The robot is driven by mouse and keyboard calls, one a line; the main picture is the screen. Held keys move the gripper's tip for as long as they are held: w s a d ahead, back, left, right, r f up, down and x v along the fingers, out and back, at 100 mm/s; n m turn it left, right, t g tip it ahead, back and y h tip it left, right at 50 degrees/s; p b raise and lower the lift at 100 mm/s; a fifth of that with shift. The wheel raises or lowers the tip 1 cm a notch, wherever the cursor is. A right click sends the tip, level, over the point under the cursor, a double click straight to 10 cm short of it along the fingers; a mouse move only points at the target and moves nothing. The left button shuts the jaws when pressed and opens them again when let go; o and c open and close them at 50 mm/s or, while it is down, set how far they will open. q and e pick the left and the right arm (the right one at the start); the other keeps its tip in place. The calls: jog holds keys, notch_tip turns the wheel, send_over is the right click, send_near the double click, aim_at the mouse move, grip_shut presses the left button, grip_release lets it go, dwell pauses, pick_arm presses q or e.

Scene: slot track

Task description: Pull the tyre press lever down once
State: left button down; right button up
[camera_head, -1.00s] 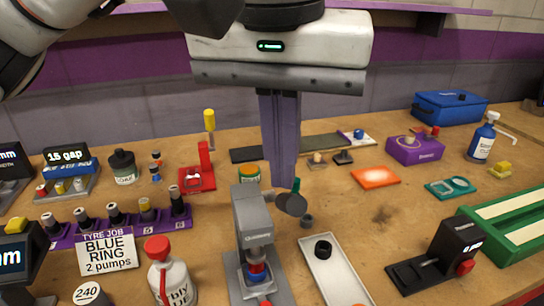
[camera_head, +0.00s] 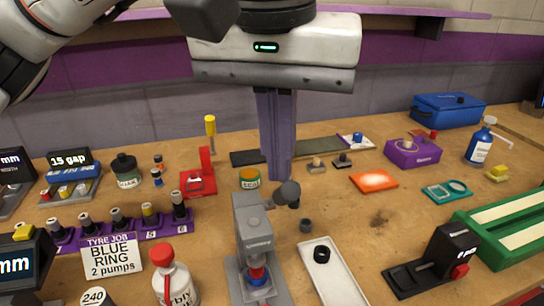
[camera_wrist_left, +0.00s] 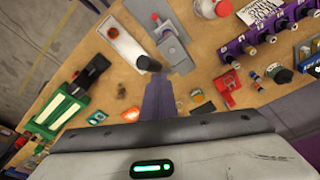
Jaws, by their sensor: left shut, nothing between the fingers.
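The grey tyre press (camera_head: 253,225) stands at the front middle, with a blue and red part (camera_head: 257,274) under its head. Its lever ends in a dark round knob (camera_head: 289,191) behind and right of the press head. My left gripper (camera_head: 280,178) reaches down from above, its purple fingers shut and empty. The fingertips are close behind the knob; I cannot tell whether they touch it. In the left wrist view the knob (camera_wrist_left: 148,63) is just beyond the fingers (camera_wrist_left: 160,98), with the press (camera_wrist_left: 174,48) past it. My right gripper is not in view.
A white tray (camera_head: 341,286) with a black ring (camera_head: 321,253) lies right of the press. A red-capped bottle (camera_head: 174,280) and a "BLUE RING 2 pumps" sign (camera_head: 113,257) stand left. The table right of the knob is mostly clear.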

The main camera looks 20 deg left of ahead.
pick_arm(q)
jog(key=shift+w+a+r+p, duration=0.35)
jog(key=shift+w+r+p, duration=0.15)
jog(key=shift+r+p, duration=0.2)
jog(key=shift+w+a+r+p, duration=0.25)
jog(key=shift+w+r+p, duration=0.1)
jog(key=shift+r+p, duration=0.2)
jog(key=shift+w+a+r+p, duration=0.3)
jog(key=shift+w+r+p, duration=0.1)
jog(key=shift+p, duration=0.1)
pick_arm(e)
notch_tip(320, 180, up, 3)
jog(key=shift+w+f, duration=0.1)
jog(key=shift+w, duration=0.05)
pick_arm(q)
notch_tip(320, 180, up, 8)
jog(key=w+a+p, duration=0.1)
jog(key=w+p, duration=0.1)
jog(key=p, duration=0.6)
jog(key=shift+w+a, duration=0.25)
jog(key=shift+a, duration=0.1)
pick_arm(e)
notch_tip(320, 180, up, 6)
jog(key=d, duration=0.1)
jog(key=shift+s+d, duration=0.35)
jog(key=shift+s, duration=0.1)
